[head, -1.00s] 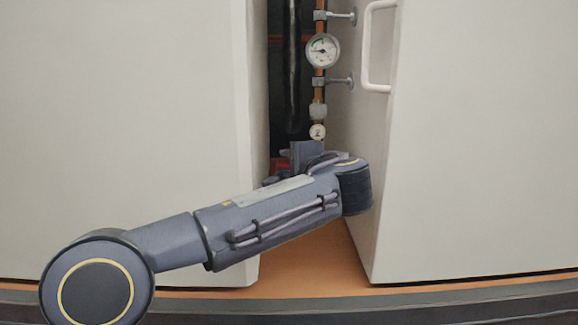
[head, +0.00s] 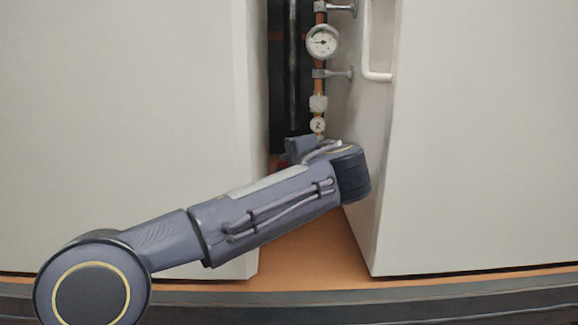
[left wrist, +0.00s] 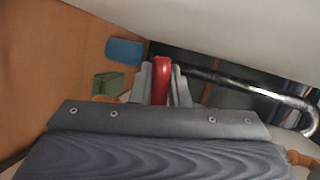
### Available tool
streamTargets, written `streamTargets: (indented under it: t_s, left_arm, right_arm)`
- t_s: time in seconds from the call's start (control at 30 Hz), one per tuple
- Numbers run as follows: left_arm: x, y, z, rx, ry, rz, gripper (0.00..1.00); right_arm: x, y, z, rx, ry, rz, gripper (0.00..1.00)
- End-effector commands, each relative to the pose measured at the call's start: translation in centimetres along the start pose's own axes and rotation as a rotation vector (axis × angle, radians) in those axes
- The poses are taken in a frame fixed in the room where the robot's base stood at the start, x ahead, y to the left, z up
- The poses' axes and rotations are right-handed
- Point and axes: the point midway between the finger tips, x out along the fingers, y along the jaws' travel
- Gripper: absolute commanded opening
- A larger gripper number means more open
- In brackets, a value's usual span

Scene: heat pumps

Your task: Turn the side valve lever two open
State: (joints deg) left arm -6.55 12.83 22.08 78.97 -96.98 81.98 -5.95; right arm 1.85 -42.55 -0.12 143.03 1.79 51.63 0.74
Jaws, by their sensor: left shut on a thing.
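A red lever (left wrist: 161,70) shows in the left wrist view, standing between the two grey fingers of my left gripper (left wrist: 162,86). The fingers are shut on it. In the head view my left gripper (head: 299,149) is at the gap between the white cabinets, just below a small round tag marked 2 (head: 318,125) on the copper pipe. Its fingertips and the lever are hidden there behind my wrist. My right gripper is in neither view.
A white cabinet (head: 120,120) stands on the left and another (head: 480,140) on the right, with a narrow gap between. A pressure gauge (head: 322,42) and pipe clamps sit above my gripper. A white handle (head: 366,45) is on the right cabinet's inner side.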

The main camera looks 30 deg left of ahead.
Motion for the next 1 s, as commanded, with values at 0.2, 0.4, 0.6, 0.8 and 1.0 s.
streamTargets:
  t_s: [0.2, 0.4, 0.6, 0.8, 1.0]
  left_arm:
    - [0.2, 1.6, -0.2, -0.18, 0.04, 0.073, 0.0]
    - [0.3, 2.8, -0.6, -0.351, 0.078, 0.145, 0.0]
    - [0.3, 3.8, -1.2, -0.524, 0.114, 0.218, 0.0]
    - [0.2, 4.8, -1.9, -0.696, 0.151, 0.29, 0.0]
    - [0.0, 5.5, -2.8, -0.867, 0.188, 0.36, 0.0]
  right_arm:
    - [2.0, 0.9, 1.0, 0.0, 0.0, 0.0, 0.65]
    - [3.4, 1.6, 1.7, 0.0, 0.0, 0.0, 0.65]
    - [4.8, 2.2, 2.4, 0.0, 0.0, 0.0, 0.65]
    - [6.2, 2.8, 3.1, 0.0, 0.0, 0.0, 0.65]
    - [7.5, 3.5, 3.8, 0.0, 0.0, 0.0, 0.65]
